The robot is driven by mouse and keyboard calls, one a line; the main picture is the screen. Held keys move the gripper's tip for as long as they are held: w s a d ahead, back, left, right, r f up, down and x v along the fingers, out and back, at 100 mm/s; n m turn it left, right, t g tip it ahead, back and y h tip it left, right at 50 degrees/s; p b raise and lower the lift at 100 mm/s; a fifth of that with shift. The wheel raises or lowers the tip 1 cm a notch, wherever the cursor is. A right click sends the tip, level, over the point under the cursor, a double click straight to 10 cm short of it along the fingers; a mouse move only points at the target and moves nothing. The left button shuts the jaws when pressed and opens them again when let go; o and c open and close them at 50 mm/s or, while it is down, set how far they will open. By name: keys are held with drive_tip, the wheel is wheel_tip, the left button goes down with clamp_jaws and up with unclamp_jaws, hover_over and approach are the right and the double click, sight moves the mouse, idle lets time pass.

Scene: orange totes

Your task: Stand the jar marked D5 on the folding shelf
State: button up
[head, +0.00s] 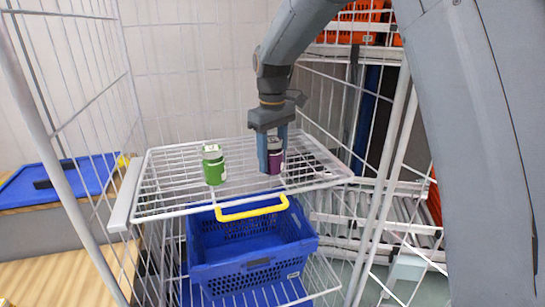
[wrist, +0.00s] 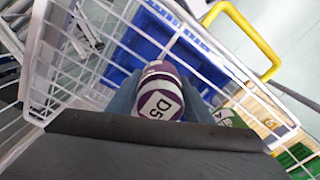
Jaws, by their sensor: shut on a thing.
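The purple jar marked D5 (wrist: 158,104) is between the fingers of my gripper (wrist: 163,100), and its label reads D5 in the wrist view. In the head view my gripper (head: 276,148) points down and is shut on the jar (head: 274,161). The jar is upright at the right part of the white wire folding shelf (head: 160,206). I cannot tell whether its base touches the wires. A green jar with a white lid (head: 214,165) stands on the shelf to the left of my gripper.
A blue crate (head: 250,270) with a yellow handle (head: 252,209) sits below the shelf. White mesh walls (head: 75,80) and posts enclose the left and right sides. Orange totes (head: 350,25) are at the back right. The shelf's left part beside the green jar is clear.

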drive_tip(key=o, duration=1.3)
drive_tip(key=shift+f, duration=0.1)
wheel_tip(320, 180, up, 12)
drive_tip(key=b, duration=0.4)
drive_tip(key=shift+r, duration=0.2)
